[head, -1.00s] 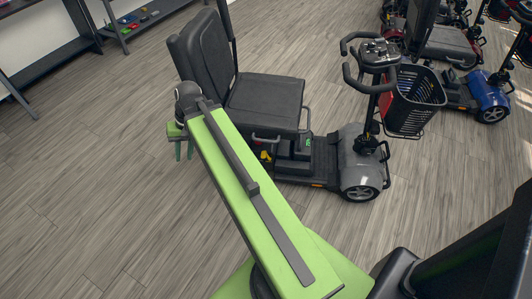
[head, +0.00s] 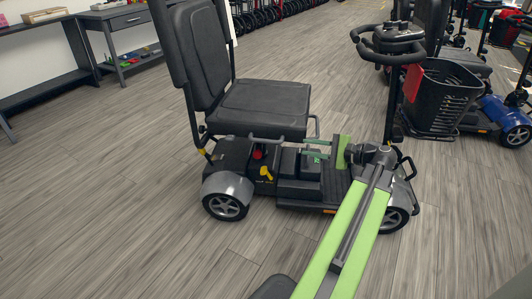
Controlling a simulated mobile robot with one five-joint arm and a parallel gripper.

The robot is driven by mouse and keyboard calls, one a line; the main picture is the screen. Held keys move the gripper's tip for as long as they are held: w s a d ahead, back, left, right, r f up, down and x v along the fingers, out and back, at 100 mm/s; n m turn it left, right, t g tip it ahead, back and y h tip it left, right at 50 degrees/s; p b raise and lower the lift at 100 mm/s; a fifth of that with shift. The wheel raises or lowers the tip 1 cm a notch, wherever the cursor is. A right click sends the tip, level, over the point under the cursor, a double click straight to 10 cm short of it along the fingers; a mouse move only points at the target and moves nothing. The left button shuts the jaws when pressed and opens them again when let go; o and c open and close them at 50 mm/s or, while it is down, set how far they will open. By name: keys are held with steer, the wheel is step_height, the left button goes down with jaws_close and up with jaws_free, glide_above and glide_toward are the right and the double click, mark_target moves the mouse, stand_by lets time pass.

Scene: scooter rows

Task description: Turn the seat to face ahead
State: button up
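The black padded seat (head: 262,105) is on the grey scooter (head: 228,184) in the middle of the head view. Its backrest (head: 203,55) is at the left, and its front edge points right, roughly towards the tiller (head: 390,95). I cannot tell if it is exactly square. A yellow lever (head: 266,173) and a red knob (head: 257,153) show below the cushion. My gripper (head: 317,149) is just below and right of the cushion's front edge. Its thin green fingers point left and look apart, with nothing seen between them. Contact with the seat is unclear.
A black basket (head: 440,97) hangs at the tiller's right. A blue scooter (head: 508,118) and others stand at the right. Dark shelves (head: 40,80) and a grey table (head: 125,18) line the left wall. The wooden floor at the front left is clear.

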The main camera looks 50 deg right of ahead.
mark_target(270, 142)
steer(key=b+x, duration=0.3)
steer(key=x, duration=1.4)
steer(key=shift+w+a+b, duration=0.15)
steer(key=shift+w+b, duration=0.15)
steer(key=shift+b, duration=0.05)
steer(key=shift+c, duration=0.4)
jaws_close()
steer(key=shift+f, duration=0.1)
